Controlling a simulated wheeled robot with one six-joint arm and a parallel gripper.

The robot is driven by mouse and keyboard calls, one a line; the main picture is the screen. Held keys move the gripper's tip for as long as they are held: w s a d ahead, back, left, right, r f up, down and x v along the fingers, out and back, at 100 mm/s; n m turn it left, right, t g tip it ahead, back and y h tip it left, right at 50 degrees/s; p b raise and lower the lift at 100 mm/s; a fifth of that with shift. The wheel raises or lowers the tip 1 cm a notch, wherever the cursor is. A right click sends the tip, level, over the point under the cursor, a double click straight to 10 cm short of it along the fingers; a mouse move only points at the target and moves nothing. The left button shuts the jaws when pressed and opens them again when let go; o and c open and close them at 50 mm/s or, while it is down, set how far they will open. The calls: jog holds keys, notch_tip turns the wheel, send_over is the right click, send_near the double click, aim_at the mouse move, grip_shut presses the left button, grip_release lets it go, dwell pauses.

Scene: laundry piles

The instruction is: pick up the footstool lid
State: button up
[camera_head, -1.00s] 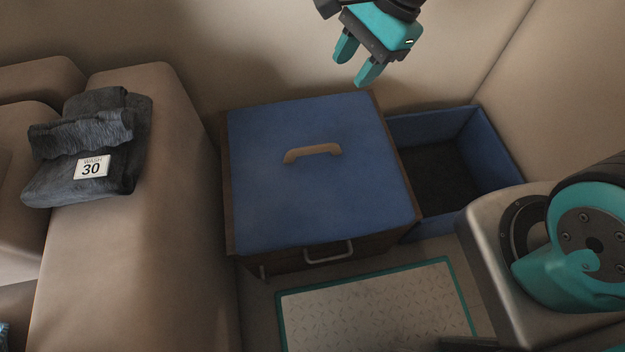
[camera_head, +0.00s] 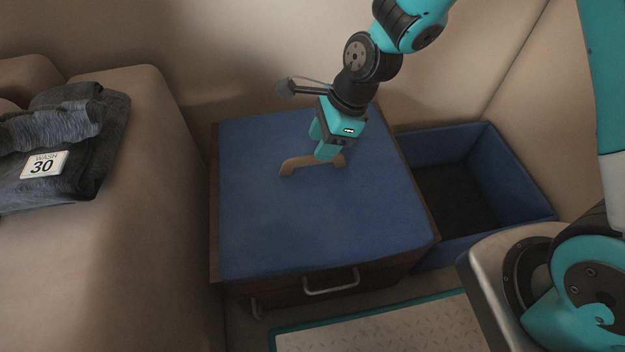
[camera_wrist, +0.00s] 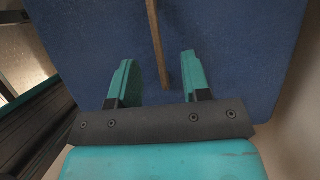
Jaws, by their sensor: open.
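The footstool lid (camera_head: 300,225) is a flat blue panel lying on top of the dark brown footstool box. A tan bar handle (camera_head: 298,165) stands up from it, and its right end is partly covered by my gripper. My gripper (camera_head: 320,148) is open, just above the right part of the handle. In the wrist view the lid (camera_wrist: 90,40) fills most of the picture.
A blue open bin (camera_head: 515,175) with a dark inside stands right of the footstool.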

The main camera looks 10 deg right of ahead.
aim_at(313, 171)
jog(key=b+x, duration=0.3)
jog(key=x, duration=0.2)
jog(key=shift+s+f, duration=0.1)
jog(key=shift+f, duration=0.2)
jog(key=shift+r, duration=0.1)
jog(key=shift+d, duration=0.1)
grip_shut()
jog(key=shift+r, duration=0.1)
dwell(0.8)
